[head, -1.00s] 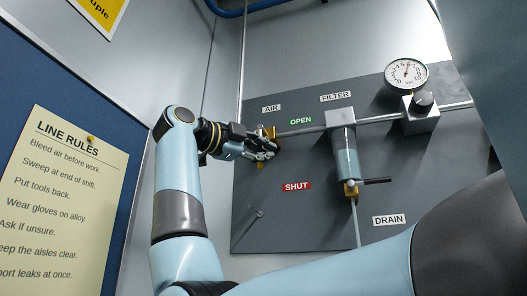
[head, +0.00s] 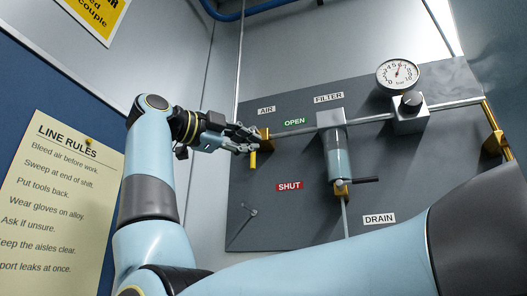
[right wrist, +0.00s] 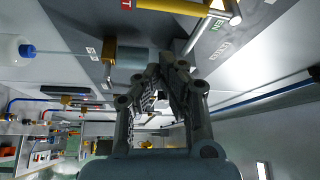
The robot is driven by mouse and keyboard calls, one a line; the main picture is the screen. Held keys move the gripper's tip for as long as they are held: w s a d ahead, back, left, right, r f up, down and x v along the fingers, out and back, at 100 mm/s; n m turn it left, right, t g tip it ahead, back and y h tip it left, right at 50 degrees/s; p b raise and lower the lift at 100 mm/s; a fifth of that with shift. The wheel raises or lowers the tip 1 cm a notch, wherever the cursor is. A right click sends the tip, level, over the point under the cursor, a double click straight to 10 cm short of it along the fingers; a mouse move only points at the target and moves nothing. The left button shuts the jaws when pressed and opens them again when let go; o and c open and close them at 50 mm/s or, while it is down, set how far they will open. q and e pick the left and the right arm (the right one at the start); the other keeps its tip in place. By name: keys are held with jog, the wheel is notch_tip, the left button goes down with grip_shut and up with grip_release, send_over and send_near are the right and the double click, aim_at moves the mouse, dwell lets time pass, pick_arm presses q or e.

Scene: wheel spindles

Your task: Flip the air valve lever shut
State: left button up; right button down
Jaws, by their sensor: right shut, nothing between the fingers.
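The air valve is a brass-yellow body (head: 266,138) under the AIR label on the dark panel, at the left end of the pipe. A short yellow piece (head: 253,160) hangs down just below it; whether this is its lever I cannot tell. My right gripper (head: 256,141) is shut and empty. Its fingertips are right at the valve, covering part of it in the head view; contact is unclear. In the right wrist view my right gripper (right wrist: 170,75) points toward the panel. My left gripper is not in view.
A green OPEN label (head: 294,122) is right of the valve and a red SHUT label (head: 289,186) below right. A filter (head: 338,157), a drain lever (head: 362,181) and a pressure gauge (head: 398,73) stand to the right. A notice (head: 65,200) is on the left.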

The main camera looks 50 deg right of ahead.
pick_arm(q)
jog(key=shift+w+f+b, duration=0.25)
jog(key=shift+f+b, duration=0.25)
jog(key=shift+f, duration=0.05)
pick_arm(e)
jog(key=a, duration=0.4)
jog(key=shift+s+a+r, duration=0.1)
jog(key=shift+s+a, duration=0.05)
jog(key=shift+a, duration=0.05)
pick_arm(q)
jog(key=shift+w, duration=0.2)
